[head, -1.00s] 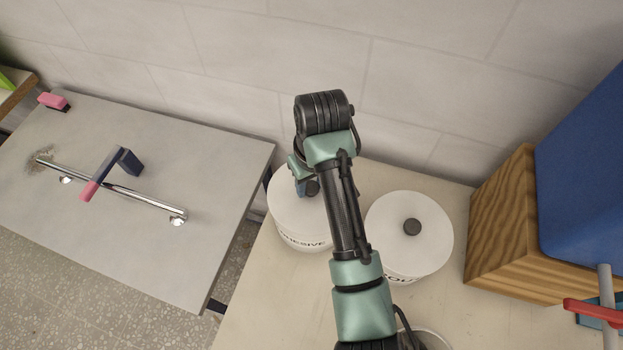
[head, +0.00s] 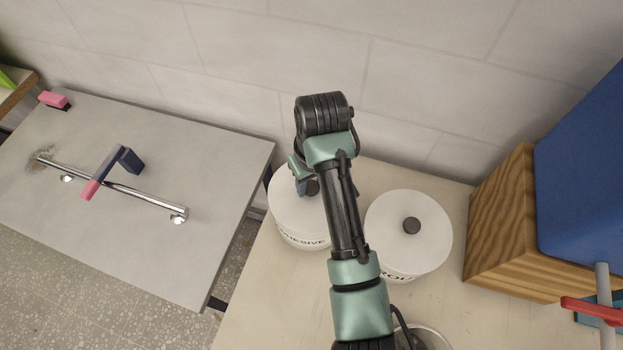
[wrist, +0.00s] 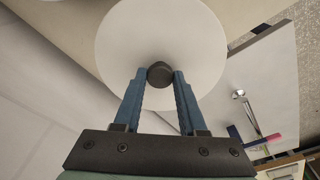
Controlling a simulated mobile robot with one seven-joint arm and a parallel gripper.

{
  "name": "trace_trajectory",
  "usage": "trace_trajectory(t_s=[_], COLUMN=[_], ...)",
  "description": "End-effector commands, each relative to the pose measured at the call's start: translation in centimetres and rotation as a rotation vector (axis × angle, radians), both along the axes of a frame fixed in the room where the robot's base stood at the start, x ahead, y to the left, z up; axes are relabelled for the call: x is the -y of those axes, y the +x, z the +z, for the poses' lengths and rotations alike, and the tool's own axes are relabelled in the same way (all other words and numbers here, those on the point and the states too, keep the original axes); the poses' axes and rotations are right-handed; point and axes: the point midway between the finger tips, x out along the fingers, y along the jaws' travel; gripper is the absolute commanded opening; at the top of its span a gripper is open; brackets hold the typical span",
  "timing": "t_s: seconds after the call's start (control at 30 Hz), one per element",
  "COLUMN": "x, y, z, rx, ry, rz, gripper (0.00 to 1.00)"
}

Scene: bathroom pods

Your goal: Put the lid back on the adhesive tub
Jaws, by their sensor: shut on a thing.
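The adhesive tub (head: 303,241) is white, with its lettering partly visible, and stands on the pale bench left of my arm in the head view. A white round lid (head: 290,215) with a dark knob lies on top of it; I cannot tell whether it is fully seated. In the wrist view the lid (wrist: 125,45) fills the top middle. My gripper (wrist: 160,76) is shut on the lid's dark knob (wrist: 160,72), one blue finger on each side. In the head view my arm hides part of the lid and the gripper.
A second white tub (head: 400,240) with a knobbed lid stands just right. A wooden box (head: 505,225) with a blue thing on it is further right. A grey panel (head: 150,230) with a chrome rail (head: 130,195) lies left. An open round container (head: 430,338) is at the front. A wall stands behind.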

Motion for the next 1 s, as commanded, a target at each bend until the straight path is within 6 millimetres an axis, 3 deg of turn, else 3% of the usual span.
trace_trajectory(t_s=[0.97, 1.0], x=[-0.01, -0.01], y=[0.0, 0.0], z=[-0.05, -0.05], rx=[0.0, 0.0], ry=[0.0, 0.0], rz=[0.0, 0.0], gripper=[0.0, 0.46])
